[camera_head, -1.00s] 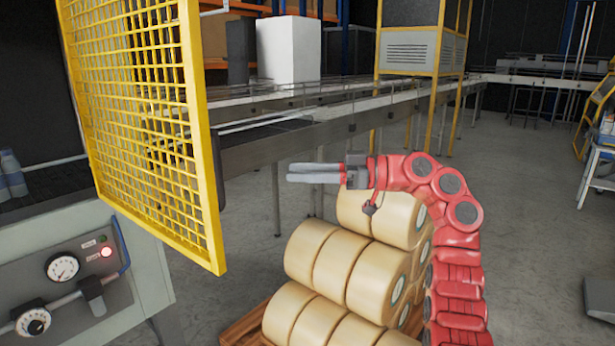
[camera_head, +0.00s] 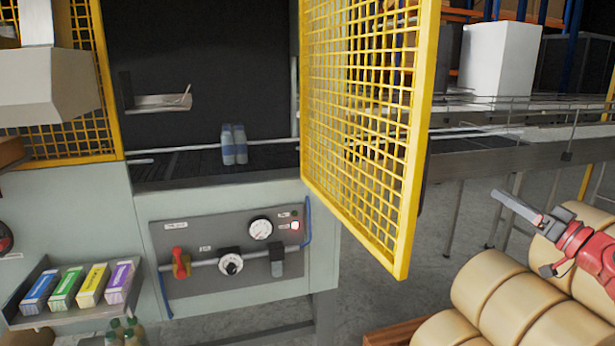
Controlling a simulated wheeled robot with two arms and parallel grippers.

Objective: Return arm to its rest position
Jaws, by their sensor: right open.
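My right arm (camera_head: 597,252) is red and comes in from the right edge of the head view. Its right gripper (camera_head: 497,194) points up and to the left, with grey fingers that are open and empty. In the picture it lies over the floor and the upper rolls, right of the yellow mesh door and apart from it. The rest of the arm is cut off by the picture edge. My left gripper does not show.
The yellow mesh door (camera_head: 408,240) stands open. Large tan rolls (camera_head: 487,277) are stacked on a wooden pallet (camera_head: 388,337) below my right arm. A conveyor (camera_head: 480,155) runs behind. A control panel (camera_head: 232,245), two bottles (camera_head: 235,144) and a tray (camera_head: 22,318) of coloured boxes are left.

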